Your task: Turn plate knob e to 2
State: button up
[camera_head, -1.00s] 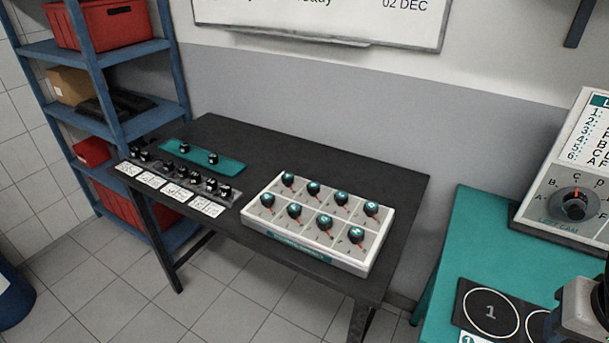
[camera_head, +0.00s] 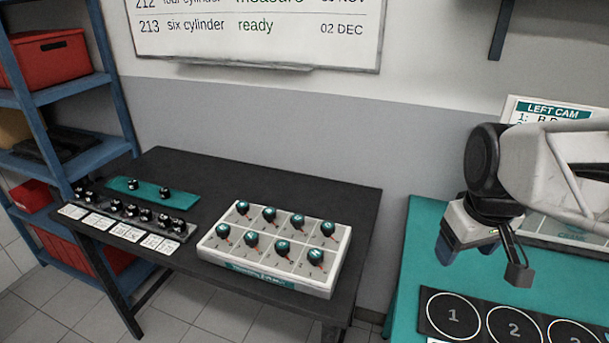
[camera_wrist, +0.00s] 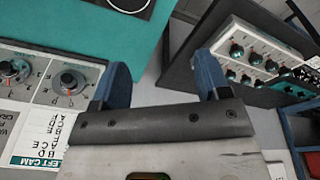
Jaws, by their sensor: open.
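A white box (camera_head: 214,250) with two rows of teal-topped knobs, each with a red pointer, sits on the dark table. Its small labels are too small to read, so I cannot tell which knob is e. The box also shows at the upper right of the wrist view (camera_wrist: 228,45). My gripper (camera_head: 485,265) is open and empty, in the air to the right of the box and above the teal table. In the wrist view its two blue fingers (camera_wrist: 162,80) stand wide apart with only floor between them.
The dark table (camera_head: 230,175) also bears a teal strip (camera_head: 150,191) with two black knobs, more black knobs and white cards. The teal table (camera_head: 405,270) holds numbered circles (camera_head: 453,316) and a LEFT CAM panel (camera_head: 559,109), partly behind my arm. A blue shelf (camera_head: 75,149) stands left.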

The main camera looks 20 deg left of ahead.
jog(key=w+a+n, duration=0.6)
jog(key=w+a, duration=0.3)
jog(key=a, duration=0.4)
jog(key=n+g, duration=0.2)
jog(key=n, duration=1.4)
send_over(223, 227)
notch_tip(223, 227, down, 13)
jog(key=shift+a, duration=0.1)
jog(key=shift+f, duration=3.9)
